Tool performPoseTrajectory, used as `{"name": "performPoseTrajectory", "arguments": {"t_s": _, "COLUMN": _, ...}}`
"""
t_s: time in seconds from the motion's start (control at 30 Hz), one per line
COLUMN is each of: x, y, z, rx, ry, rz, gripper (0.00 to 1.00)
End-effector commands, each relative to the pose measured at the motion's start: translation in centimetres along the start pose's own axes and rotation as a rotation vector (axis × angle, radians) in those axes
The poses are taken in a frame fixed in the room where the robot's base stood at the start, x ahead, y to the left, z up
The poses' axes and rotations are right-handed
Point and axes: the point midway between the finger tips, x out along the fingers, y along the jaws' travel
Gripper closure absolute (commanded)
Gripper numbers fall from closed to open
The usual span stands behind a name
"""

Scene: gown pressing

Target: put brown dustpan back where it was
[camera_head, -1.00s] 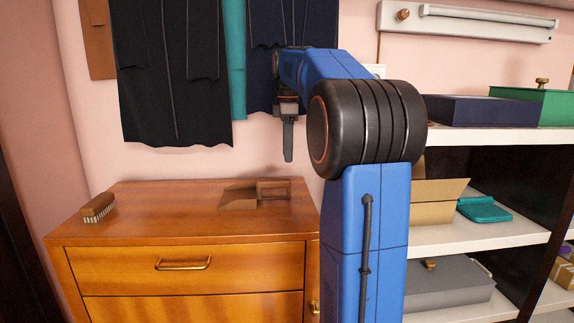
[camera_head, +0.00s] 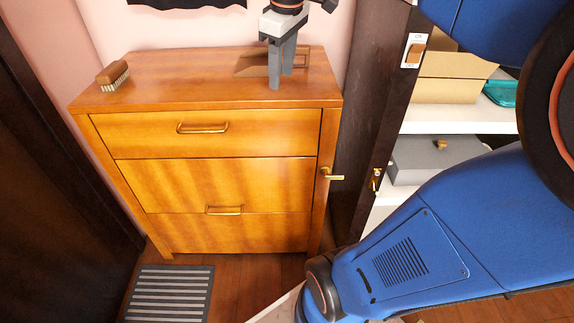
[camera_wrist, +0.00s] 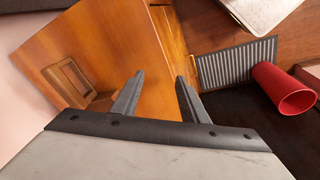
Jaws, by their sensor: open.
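The brown dustpan (camera_head: 250,66) lies on top of the wooden cabinet (camera_head: 190,88), toward the back right. My gripper (camera_head: 281,78) is in front of it and hides its middle. In the wrist view the dustpan's frame-like handle (camera_wrist: 70,79) shows at the left on the cabinet top, and its pan is partly hidden by the gripper body. My gripper (camera_wrist: 160,80) has its two fingers apart with nothing between them, pointing past the cabinet's front edge. The dustpan lies to the left of the fingers there.
A brown brush (camera_head: 113,76) lies at the cabinet's left end. A shelf unit with a cardboard box (camera_head: 450,82) and a grey box (camera_head: 425,158) stands right. A striped mat (camera_head: 170,292) lies on the floor. The wrist view shows a red bin (camera_wrist: 283,92).

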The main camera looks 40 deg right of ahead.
Motion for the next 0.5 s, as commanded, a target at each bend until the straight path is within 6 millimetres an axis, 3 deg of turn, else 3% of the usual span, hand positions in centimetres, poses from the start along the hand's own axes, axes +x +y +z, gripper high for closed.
{"name": "performPoseTrajectory", "arguments": {"t_s": 0.03, "x": 0.8, "y": -2.0, "z": 1.0, "rx": 0.032, "ry": 0.017, "rz": 0.007, "gripper": 0.6}}
{"name": "performPoseTrajectory", "arguments": {"t_s": 0.2, "x": 4.0, "y": -7.4, "z": 4.1, "rx": 0.173, "ry": 0.078, "rz": 0.022, "gripper": 0.6}}
{"name": "performPoseTrajectory", "arguments": {"t_s": 0.5, "x": 10.5, "y": -14.7, "z": 9.8, "rx": 0.398, "ry": 0.178, "rz": 0.012, "gripper": 0.6}}
